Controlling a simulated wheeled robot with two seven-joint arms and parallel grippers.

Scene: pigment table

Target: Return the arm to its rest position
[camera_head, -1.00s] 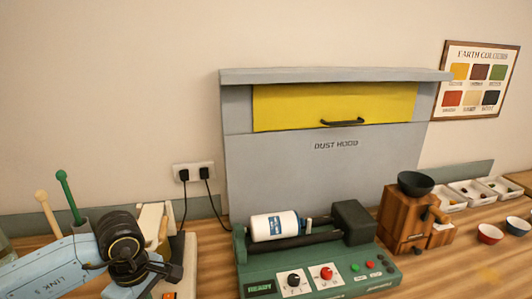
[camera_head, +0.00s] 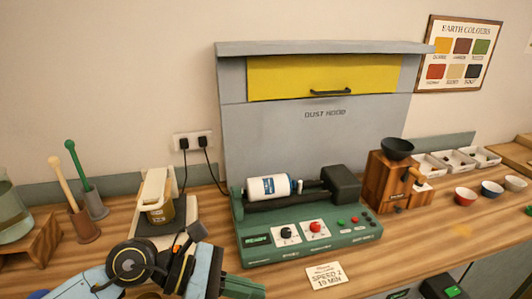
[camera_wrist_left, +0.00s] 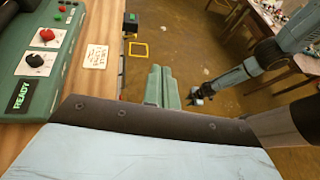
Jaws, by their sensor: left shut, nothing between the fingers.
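My left arm (camera_head: 95,283) comes in low at the left in the head view. Its green gripper (camera_head: 245,288) is at the bottom edge, in front of the green roller machine (camera_head: 310,243) and partly cut off by the frame. In the left wrist view the two green fingers (camera_wrist_left: 160,72) lie together, shut and empty, beyond the table edge and over the floor. My right arm (camera_wrist_left: 255,62) shows at the upper right of that view. Its dark gripper (camera_wrist_left: 198,95) is too small to read.
The roller machine holds a white bottle (camera_head: 268,187). A card (camera_head: 326,275) lies before it on the table. A wooden grinder (camera_head: 390,184) and small bowls (camera_head: 465,196) stand to the right. A scale (camera_head: 160,232) with a jar and two pestles stand left.

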